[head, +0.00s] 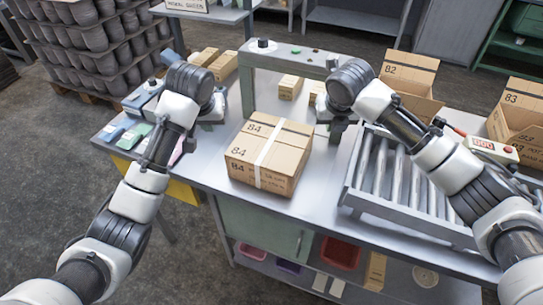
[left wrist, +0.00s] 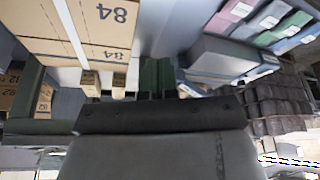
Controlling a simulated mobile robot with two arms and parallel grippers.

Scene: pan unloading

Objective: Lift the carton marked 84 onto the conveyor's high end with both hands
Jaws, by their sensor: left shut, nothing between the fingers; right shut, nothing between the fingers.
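The carton marked 84 (head: 262,158) stands on the grey table (head: 210,172), closed, with a pale strap over its top. In the left wrist view the carton (left wrist: 95,25) fills the upper left, its numbers upside down. The roller conveyor (head: 352,190) lies to its right; which end is higher is hard to tell. My left gripper (head: 210,118) is shut and empty, left of and behind the carton, apart from it; its fingers show in the left wrist view (left wrist: 155,97). My right gripper (head: 336,130) is shut and empty, right of the carton; its wrist partly hides it.
A grey-green gate frame (head: 292,57) stands behind the carton, with small cartons (head: 290,87) near it. Open cartons marked 82 (head: 410,75) and 83 (head: 520,105) stand right. A labelled red-and-white box (head: 492,150) is by the conveyor. Small coloured packets (head: 132,135) lie at the left edge.

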